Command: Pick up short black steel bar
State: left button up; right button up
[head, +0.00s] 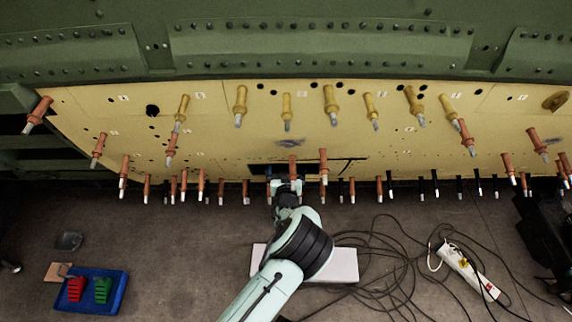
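One arm rises from the bottom edge, left of centre, and I take it for my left arm. Its gripper (285,187) is at the lower edge of the yellow panel (225,140), near an orange-handled pin. The fingers are small and partly hidden by the wrist, so I cannot tell whether they are open or hold anything. A dark, narrow bar-like strip (345,167) shows at the panel's lower edge beside the gripper. I cannot tell whether it is the short black steel bar or a gap. My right gripper is not in view.
Several yellow- and orange-handled pins (331,103) stick out of the panel. On the floor are a blue tray (118,303) with red and green blocks, a white board (343,265) behind my arm, loose black cables and a white power strip (467,270).

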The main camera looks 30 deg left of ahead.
pick_arm(q)
jog(key=shift+x, duration=1.2)
jog(key=shift+d, duration=0.1)
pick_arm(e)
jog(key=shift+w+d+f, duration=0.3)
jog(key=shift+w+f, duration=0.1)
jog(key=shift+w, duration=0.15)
pick_arm(q)
jog(key=shift+r, duration=0.1)
jog(key=c, duration=1.3)
